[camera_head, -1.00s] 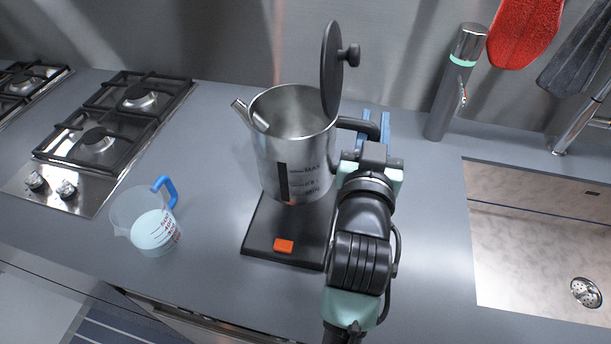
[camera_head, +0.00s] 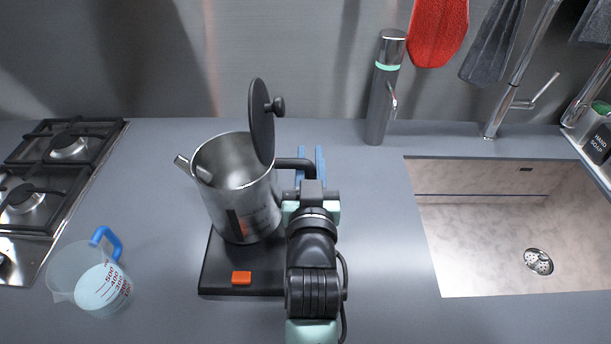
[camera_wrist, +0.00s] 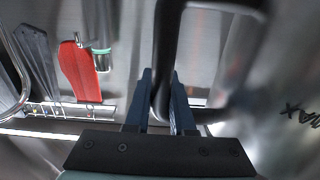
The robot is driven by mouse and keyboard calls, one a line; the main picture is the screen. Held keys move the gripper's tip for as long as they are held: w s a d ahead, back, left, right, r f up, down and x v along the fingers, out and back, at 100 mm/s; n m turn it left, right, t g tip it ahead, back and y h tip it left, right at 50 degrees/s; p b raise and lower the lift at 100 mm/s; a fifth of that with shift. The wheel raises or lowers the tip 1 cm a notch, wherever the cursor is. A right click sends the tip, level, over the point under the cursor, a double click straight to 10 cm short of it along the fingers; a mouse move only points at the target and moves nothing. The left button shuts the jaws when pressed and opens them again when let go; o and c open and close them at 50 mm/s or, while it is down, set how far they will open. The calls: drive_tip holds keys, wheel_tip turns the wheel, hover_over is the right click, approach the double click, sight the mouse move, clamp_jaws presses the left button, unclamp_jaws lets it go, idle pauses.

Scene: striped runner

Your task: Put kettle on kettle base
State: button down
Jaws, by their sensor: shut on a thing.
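The steel kettle (camera_head: 238,195) has its black lid (camera_head: 261,122) swung open and upright. Its black handle (camera_head: 293,163) points right, and in the wrist view the handle (camera_wrist: 168,50) runs between my blue fingers. My gripper (camera_wrist: 162,100) is shut on that handle; in the head view the blue fingertips (camera_head: 311,165) show behind the wrist. The kettle base (camera_head: 217,271) is a black slab with an orange switch (camera_head: 241,278). The kettle's bottom is over the base's back part; whether it touches cannot be told. My arm hides the base's right side.
A measuring jug (camera_head: 92,284) with a blue handle stands left of the base. A gas hob (camera_head: 58,170) is at the left. Counter between base and sink is clear.

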wheel_tip(320, 180, down, 3)
drive_tip(key=shift+f, duration=0.2)
drive_tip(key=c, duration=1.2)
unclamp_jaws()
drive_tip(key=shift+f, duration=0.2)
drive_tip(key=o, duration=0.4)
drive_tip(key=shift+o, duration=0.2)
drive_tip(key=shift+f, duration=0.15)
drive_tip(key=s+b, duration=0.2)
drive_tip(key=s, duration=1.1)
drive_tip(key=shift+d, duration=0.3)
drive_tip(key=shift+f, duration=0.1)
